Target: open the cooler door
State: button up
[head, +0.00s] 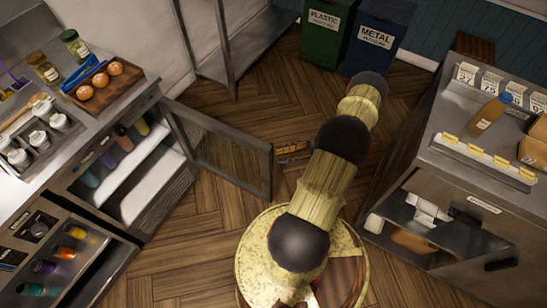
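The cooler (165,180) stands on the left under the counter, with bottles and white shelves inside. Its framed glass door (225,152) is swung wide open and stands out over the floor, clear of the cooler front. My arm rises in the middle of the head view and hides most of its own far end. A small yellow and dark piece, which seems to be my gripper (290,152), shows just beyond the door's free edge. Its fingers are not clear, and I cannot tell whether it touches the door.
An open drawer (60,262) with colourful containers is at the lower left. The counter above holds jars and a wooden tray (112,88) of round items. A metal cabinet (460,185) stands on the right. Green (325,35) and blue (377,38) bins stand at the back. Wooden floor lies between.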

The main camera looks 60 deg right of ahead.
jog(key=v, duration=0.5)
jog(key=shift+s+d, duration=0.2)
jog(key=shift+s, duration=0.1)
